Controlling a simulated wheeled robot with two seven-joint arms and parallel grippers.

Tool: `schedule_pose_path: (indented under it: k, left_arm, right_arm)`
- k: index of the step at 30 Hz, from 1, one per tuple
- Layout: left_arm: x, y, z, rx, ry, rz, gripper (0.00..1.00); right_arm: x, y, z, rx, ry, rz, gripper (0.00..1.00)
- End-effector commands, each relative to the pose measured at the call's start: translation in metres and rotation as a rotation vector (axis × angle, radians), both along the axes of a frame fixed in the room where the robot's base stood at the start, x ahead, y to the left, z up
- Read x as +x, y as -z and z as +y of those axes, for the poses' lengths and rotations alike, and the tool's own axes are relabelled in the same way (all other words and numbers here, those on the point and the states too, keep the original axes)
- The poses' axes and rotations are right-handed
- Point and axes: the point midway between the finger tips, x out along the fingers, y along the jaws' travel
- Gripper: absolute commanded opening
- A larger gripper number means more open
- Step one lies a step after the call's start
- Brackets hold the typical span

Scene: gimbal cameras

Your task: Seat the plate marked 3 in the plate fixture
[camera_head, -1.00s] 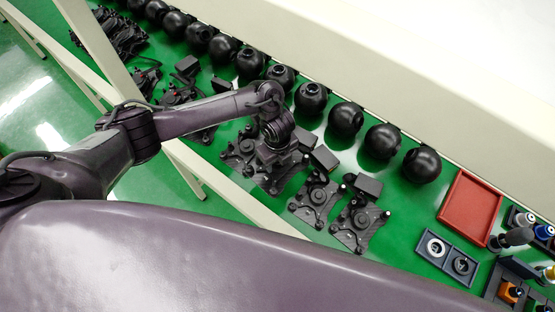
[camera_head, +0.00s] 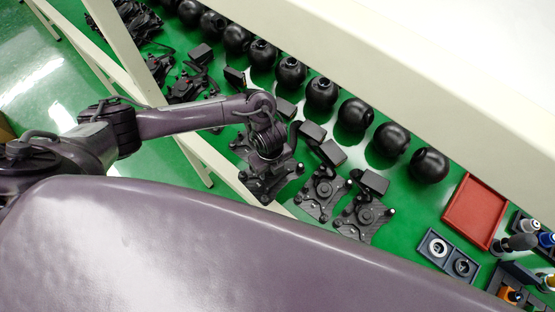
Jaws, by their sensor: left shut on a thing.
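My left gripper (camera_head: 268,160) is shut on a dark plate (camera_head: 262,187) with small posts at its corners, seen near the middle of the view. The plate overlaps the pale front edge of the table and appears held up toward it. No number can be read on it. Two similar dark plates, one (camera_head: 322,191) and another (camera_head: 364,215), lie on the green top to the right. I cannot tell which thing is the plate fixture. My right gripper is not in view.
Several black balls (camera_head: 354,115) stand in a row along the back. A red tray (camera_head: 474,211) and a dark blue two-part holder (camera_head: 430,251) with rings lie at the right, near several upright tools (camera_head: 520,242). Small black boxes (camera_head: 332,152) lie between balls and plates.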

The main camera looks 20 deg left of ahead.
Motion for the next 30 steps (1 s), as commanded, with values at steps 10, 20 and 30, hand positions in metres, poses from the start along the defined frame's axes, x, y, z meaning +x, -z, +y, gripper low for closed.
schedule_pose_path:
  k: [10, 20, 30]
  left_arm:
    - [-0.034, 0.0, 0.012, -0.001, 0.0, 0.001, 0.16]
    - [-0.065, 0.0, 0.024, 0.0, 0.0, 0.001, 0.16]
    - [-0.097, 0.0, 0.035, 0.001, 0.0, 0.001, 0.16]
  right_arm:
    - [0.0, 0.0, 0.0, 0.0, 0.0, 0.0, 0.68]
    - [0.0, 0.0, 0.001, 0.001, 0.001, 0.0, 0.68]
    - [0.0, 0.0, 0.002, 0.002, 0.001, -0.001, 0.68]
